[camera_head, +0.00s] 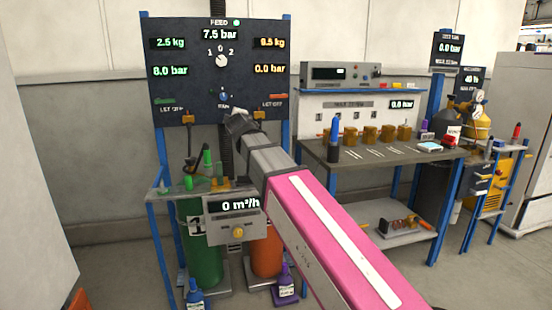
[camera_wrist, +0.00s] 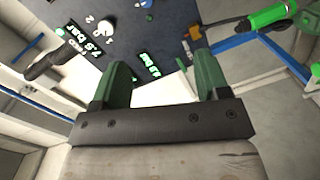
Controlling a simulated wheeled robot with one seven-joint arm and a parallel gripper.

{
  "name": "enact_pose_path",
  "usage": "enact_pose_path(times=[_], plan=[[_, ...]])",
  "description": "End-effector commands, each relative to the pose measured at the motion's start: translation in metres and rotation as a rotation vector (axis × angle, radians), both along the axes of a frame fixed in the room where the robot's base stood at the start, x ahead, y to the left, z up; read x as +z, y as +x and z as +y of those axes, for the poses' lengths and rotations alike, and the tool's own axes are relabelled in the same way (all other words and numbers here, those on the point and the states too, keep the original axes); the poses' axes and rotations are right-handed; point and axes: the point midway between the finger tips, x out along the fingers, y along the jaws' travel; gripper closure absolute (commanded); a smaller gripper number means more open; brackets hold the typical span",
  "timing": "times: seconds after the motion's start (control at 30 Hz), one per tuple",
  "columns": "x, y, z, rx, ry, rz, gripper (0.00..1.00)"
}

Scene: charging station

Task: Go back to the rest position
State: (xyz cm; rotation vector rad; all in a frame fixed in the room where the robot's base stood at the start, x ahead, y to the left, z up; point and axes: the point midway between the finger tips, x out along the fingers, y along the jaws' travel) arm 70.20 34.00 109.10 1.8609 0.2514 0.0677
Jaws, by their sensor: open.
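My gripper (camera_wrist: 160,80) shows in the wrist view with its two green fingers apart and nothing between them. In the head view my pink and grey arm reaches up from the lower right, and its end (camera_head: 238,125) is in front of the lower edge of the dark feed panel (camera_head: 190,55). In the wrist view the panel (camera_wrist: 165,30) lies beyond the fingers, with its 7.5 bar readout (camera_wrist: 92,48) at the left. The panel's selector knob (camera_head: 222,60) is above my gripper in the head view. I cannot tell whether the gripper touches the panel.
Below the panel stand a green cylinder (camera_head: 200,250) and an orange cylinder (camera_head: 266,258), partly behind a flow meter (camera_head: 233,218). A workbench (camera_head: 345,156) with several brass parts stands to the right. A purple bottle (camera_head: 286,285) is on the floor. A white cabinet (camera_head: 525,150) stands far right.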

Motion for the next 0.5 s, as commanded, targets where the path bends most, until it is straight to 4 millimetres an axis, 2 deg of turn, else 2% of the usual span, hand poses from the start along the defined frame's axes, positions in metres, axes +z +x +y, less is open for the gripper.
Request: enact_pose_path(times=[0.27, 0.37, 0.47, 0.5], plan=[[-0.063, 0.009, -0.042, -0.084, 0.069, 0.146, 0.31], [-0.097, 0.010, -0.064, -0.130, 0.107, 0.224, 0.31], [-0.140, 0.009, -0.093, -0.195, 0.158, 0.324, 0.31], [-0.161, 0.007, -0.107, -0.228, 0.183, 0.371, 0.31]])
